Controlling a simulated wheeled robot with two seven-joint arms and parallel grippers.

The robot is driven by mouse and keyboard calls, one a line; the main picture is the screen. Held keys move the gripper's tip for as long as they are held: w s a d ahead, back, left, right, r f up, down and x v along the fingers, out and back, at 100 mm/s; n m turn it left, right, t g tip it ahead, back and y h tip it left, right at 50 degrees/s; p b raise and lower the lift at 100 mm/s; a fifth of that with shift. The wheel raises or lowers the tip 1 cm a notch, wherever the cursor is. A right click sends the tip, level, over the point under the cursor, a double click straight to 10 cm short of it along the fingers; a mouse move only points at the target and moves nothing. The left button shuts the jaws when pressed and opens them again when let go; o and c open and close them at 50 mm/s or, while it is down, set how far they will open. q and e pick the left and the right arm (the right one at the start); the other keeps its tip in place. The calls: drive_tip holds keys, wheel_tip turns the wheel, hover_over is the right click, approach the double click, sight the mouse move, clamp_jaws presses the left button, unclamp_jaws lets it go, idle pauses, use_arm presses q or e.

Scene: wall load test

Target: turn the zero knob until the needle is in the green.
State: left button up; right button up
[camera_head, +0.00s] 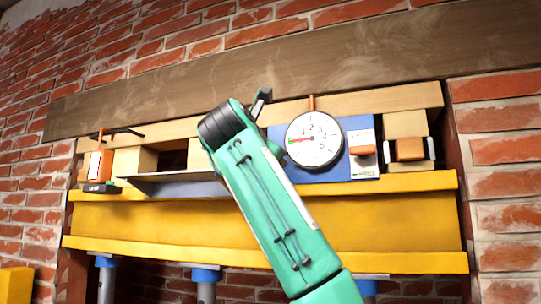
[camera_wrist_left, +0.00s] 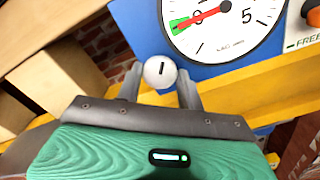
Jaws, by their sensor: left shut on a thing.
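The zero knob (camera_wrist_left: 160,71) is a small white round knob with a black mark, on the blue panel below and left of the dial in the left wrist view. My left gripper (camera_wrist_left: 160,84) is shut on it, one finger on each side. The white dial (camera_wrist_left: 215,40) has a red needle (camera_wrist_left: 190,22) pointing left and slightly down, at or close to the green patch. The dial also shows in the head view (camera_head: 314,140), where my teal arm hides the knob and gripper fingers. My right gripper is in neither view.
A white card with an orange block (camera_head: 362,150) sits right of the dial. A yellow beam (camera_head: 400,225) runs below, with a wooden beam (camera_head: 150,90) above. An orange-and-white device (camera_head: 100,165) stands at the left. Brick wall surrounds them.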

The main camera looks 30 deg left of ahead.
use_arm(q)
drive_tip(key=shift+f, duration=0.2)
drive_tip(key=o, duration=1)
drive_tip(key=shift+r, duration=0.1)
drive_tip(key=b+v, duration=0.7)
drive_tip(key=v, duration=0.6)
drive_tip(key=shift+s, duration=0.4)
